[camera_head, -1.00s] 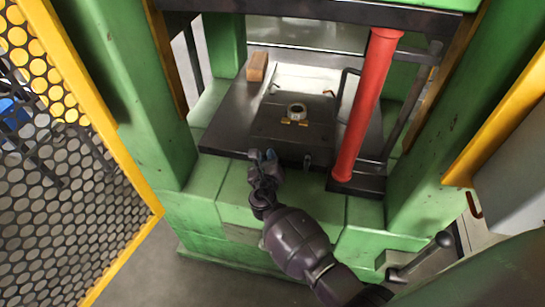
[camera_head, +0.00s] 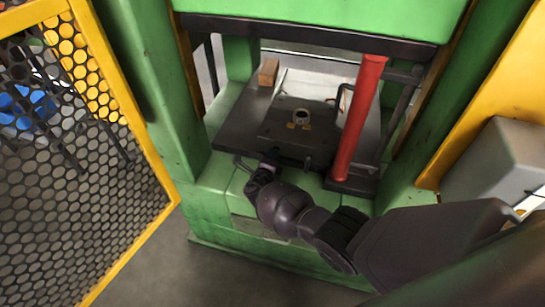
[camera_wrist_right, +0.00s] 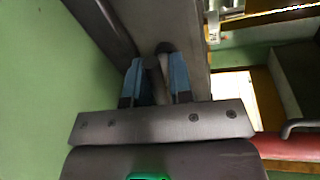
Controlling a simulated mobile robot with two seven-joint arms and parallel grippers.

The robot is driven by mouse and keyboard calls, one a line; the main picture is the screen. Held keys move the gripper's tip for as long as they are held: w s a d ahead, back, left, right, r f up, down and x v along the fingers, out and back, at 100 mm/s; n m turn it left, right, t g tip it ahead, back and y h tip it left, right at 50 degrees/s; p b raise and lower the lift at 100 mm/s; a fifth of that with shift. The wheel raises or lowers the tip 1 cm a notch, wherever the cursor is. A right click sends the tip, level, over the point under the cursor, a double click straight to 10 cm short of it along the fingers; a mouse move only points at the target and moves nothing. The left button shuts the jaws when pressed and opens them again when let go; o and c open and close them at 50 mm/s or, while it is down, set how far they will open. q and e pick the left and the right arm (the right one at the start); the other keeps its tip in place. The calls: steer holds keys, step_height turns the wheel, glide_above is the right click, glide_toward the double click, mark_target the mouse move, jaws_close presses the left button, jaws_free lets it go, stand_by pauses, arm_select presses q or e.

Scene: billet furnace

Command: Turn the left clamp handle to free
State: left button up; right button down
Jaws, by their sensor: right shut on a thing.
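My right gripper (camera_head: 264,168) is at the front edge of the dark press plate (camera_head: 237,135), left of its middle. In the head view a thin bent piece of that handle (camera_head: 241,163) seems to show just left of the gripper; the rest is hidden by the hand. A second small clamp handle (camera_head: 308,163) hangs at the plate's front edge, further right. My left gripper is not in view.
A red column (camera_head: 357,120) stands right of the plate. An orange-brown block (camera_head: 268,72) and a ring-shaped part (camera_head: 301,116) sit on the plate. Green press posts (camera_head: 170,90) flank it. A yellow-framed mesh guard (camera_head: 80,190) is at the left.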

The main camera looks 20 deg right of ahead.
steer(key=shift+f+n, duration=0.1)
steer(key=shift+n, duration=0.3)
steer(key=shift+f+n, duration=0.1)
steer(key=shift+n, duration=0.3)
steer(key=shift+s, duration=0.1)
steer(key=c, duration=1.1)
jaws_free()
